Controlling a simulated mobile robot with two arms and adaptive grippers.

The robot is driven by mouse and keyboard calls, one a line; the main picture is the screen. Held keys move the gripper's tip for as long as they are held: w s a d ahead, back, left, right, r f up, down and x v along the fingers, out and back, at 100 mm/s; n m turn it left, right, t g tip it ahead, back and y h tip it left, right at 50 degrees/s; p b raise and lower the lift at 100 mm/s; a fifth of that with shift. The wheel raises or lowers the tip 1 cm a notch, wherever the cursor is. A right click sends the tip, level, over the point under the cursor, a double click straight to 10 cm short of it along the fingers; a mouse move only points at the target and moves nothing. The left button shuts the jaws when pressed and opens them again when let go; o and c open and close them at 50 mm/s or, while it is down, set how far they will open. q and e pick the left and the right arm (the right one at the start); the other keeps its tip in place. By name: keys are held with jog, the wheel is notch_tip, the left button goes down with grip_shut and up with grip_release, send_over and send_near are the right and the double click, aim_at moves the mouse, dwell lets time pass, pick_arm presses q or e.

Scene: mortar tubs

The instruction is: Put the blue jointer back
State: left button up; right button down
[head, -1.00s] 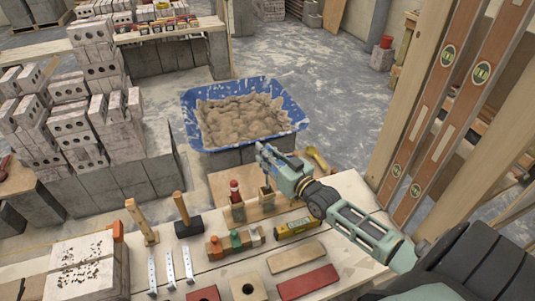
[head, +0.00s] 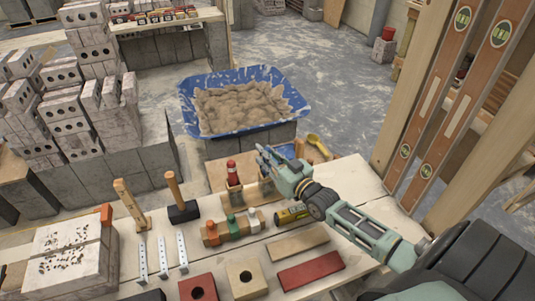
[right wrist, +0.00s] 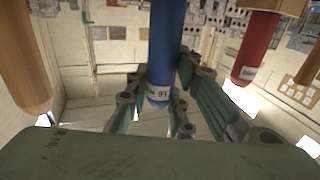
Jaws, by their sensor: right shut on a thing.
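My right gripper (head: 266,158) is above the wooden rack (head: 217,178) at the back of the workbench. In the right wrist view the gripper's fingers are on both sides of the blue handle of the jointer (right wrist: 166,45), shut on it. In the head view the gripper hides the blue jointer, and I cannot tell whether its lower end is in the rack. A red-handled tool (head: 232,172) stands upright in the rack, left of the gripper; it also shows in the right wrist view (right wrist: 256,45). A wooden handle (right wrist: 22,60) hangs at the left there. My left gripper is not in view.
A blue tub of mortar (head: 188,88) stands behind the bench. Two tall levels (head: 430,160) lean at the right.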

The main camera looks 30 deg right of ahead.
jog(key=shift+f, duration=0.35)
jog(key=shift+f+b, duration=0.4)
dwell(0.5)
jog(key=c, duration=1.5)
grip_release()
jog(key=shift+o, duration=0.2)
jog(key=shift+s, duration=0.1)
jog(key=s, duration=1.1)
jog(key=shift+s+d, duration=0.4)
jog(key=shift+d, duration=0.05)
